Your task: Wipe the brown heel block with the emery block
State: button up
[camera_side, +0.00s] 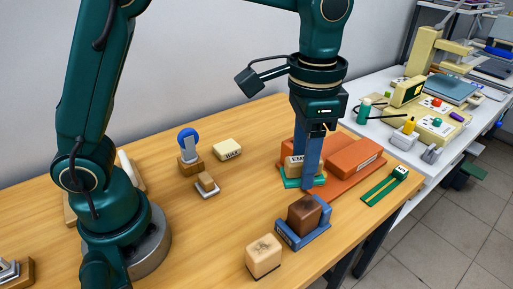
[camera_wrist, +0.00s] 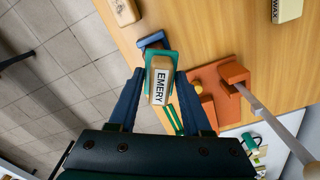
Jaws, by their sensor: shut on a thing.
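The emery block (camera_side: 292,167), tan with an EMERY label, is at the green holder (camera_side: 291,184) near the orange stand. My gripper (camera_side: 308,186) points down and is shut on it. In the wrist view the emery block (camera_wrist: 160,86) lies between my two blue fingers (camera_wrist: 160,76), its label facing the camera. I cannot tell whether it still touches the green holder. The brown heel block (camera_side: 304,213) sits in a blue cradle (camera_side: 307,239) in front of my gripper, apart from it. In the wrist view the blue cradle (camera_wrist: 151,40) shows partly.
An orange stand (camera_side: 352,158) is right beside my gripper. A pale stamped block (camera_side: 263,256) is at the front edge, a green fork-shaped tool (camera_side: 384,188) at the right edge.

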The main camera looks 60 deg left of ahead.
aim_at(312, 201)
jog(key=shift+s+d+f, duration=0.1)
jog(key=shift+s+d, duration=0.2)
jog(key=shift+d, duration=0.3)
jog(key=shift+f, duration=0.1)
jog(key=shift+a+f, duration=0.1)
jog(key=shift+f, duration=1.9)
jog(key=shift+f, duration=0.95)
jog(key=shift+w, duration=1.55)
